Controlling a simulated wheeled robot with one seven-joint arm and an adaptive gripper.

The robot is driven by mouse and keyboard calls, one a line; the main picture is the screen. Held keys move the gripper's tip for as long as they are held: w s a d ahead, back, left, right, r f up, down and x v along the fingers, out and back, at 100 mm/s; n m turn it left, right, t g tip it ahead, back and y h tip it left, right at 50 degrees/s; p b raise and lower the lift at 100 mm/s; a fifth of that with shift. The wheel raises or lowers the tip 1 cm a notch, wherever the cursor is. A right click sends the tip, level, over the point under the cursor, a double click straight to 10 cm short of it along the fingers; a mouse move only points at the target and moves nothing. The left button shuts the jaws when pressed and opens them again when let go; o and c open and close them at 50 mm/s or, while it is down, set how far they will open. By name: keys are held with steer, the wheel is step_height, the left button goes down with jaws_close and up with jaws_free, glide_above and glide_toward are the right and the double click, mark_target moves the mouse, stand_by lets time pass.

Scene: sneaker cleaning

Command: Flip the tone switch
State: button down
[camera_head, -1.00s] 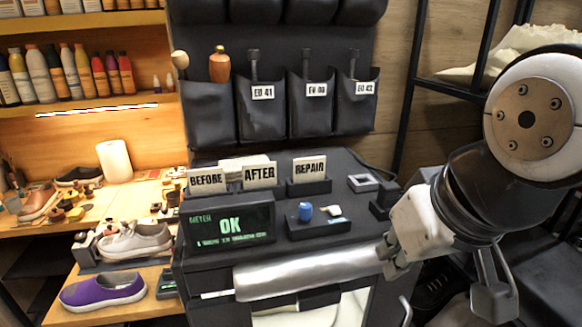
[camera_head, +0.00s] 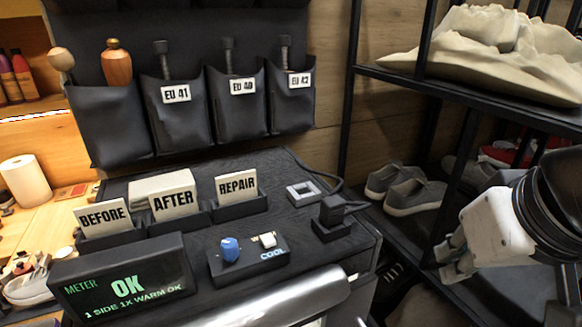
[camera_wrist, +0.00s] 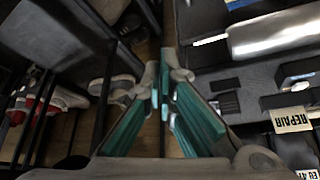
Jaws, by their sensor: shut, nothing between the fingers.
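The tone switch (camera_head: 268,240) is a small white rocker on a dark control box (camera_head: 214,266) on the black counter. The word COOL shows below it, and a partly hidden word shows above. A blue knob (camera_head: 229,249) stands to its left on the same box. My gripper (camera_head: 452,262) is at the right in the head view, well to the right of the switch and beyond the counter's right edge. In the wrist view its fingers (camera_wrist: 165,68) are shut and empty, over the gap between the counter and the shelf rack.
A meter (camera_head: 128,285) reading OK stands left of the box. BEFORE, AFTER and REPAIR cards (camera_head: 237,188) stand behind. A silver roll (camera_head: 265,305) lies along the counter's front. A black rack (camera_head: 455,85) with shoes (camera_head: 412,190) stands at the right.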

step_height(320, 180, up, 13)
steer(key=n+g+b, duration=0.4)
steer(key=n+g, duration=0.3)
steer(key=n, duration=1.6)
glide_above(268, 241)
steer(key=w, duration=0.2)
steer(key=shift+s+a+h, duration=0.15)
steer(key=shift+a+h, duration=0.15)
steer(key=shift+h, duration=0.1)
steer(key=f, duration=0.4)
steer(key=s+f, duration=0.1)
steer(key=f, duration=0.4)
steer(key=s+d+f, duration=0.1)
steer(key=f, duration=0.3)
steer(key=shift+f, duration=0.4)
